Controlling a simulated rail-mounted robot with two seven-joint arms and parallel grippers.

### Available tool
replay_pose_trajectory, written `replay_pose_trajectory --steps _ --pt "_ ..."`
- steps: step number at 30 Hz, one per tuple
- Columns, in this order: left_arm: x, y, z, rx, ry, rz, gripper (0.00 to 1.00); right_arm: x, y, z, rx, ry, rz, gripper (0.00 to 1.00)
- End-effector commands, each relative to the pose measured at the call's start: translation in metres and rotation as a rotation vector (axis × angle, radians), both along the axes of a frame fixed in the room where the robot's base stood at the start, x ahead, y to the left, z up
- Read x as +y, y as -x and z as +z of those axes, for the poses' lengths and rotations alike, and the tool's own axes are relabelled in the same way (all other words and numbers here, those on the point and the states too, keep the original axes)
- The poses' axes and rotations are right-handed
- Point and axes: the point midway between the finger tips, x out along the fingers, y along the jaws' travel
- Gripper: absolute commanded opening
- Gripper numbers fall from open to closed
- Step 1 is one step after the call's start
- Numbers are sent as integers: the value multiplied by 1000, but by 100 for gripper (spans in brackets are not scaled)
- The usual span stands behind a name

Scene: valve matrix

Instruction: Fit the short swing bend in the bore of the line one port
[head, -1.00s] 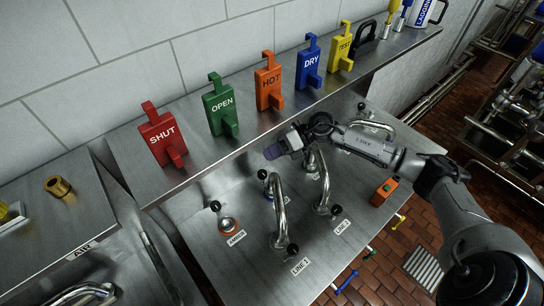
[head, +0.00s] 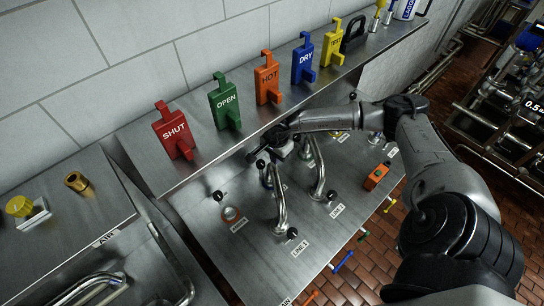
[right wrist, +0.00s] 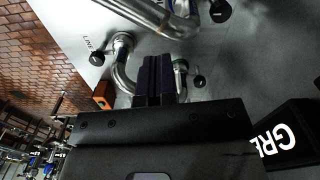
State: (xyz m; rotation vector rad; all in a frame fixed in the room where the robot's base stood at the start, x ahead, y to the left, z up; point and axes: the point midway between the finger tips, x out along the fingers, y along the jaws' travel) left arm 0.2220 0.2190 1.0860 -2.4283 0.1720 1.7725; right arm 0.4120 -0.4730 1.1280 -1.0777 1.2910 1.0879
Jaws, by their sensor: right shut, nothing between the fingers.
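In the head view a steel bend (head: 279,205) stands at the LINE 1 label with a black knob beside its foot. Another bend (head: 319,178) stands at the LINE 2 label. A ringed port (head: 230,213) at the AMBER label has no bend in it. I cannot tell which bend is the short swing bend. My right gripper (head: 262,152) is above the far ends of the bends, shut and empty. In the right wrist view its fingers (right wrist: 160,78) are together, over a bend (right wrist: 122,65) near a LINE label; whether they touch it is hidden. My left gripper is not in view.
A shelf behind holds tags: SHUT (head: 174,132), OPEN (head: 225,102), HOT (head: 268,78), DRY (head: 304,60) and TEST. An orange box (head: 376,177) sits at the panel's right. The left bench has a brass bush (head: 77,181). The panel's front left is clear.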

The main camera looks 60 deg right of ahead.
Motion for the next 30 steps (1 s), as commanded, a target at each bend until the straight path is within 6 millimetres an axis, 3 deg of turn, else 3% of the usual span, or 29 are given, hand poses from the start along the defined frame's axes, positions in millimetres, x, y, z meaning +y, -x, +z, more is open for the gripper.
replay_pose_trajectory --steps 5,19,30 --pt "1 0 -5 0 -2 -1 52 0 -3 -5 -10 4 4 0" --pt "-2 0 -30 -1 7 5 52 0 -1 -51 -6 2 3 0" --pt "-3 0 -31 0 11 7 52 0 -1 -56 -6 1 2 0"
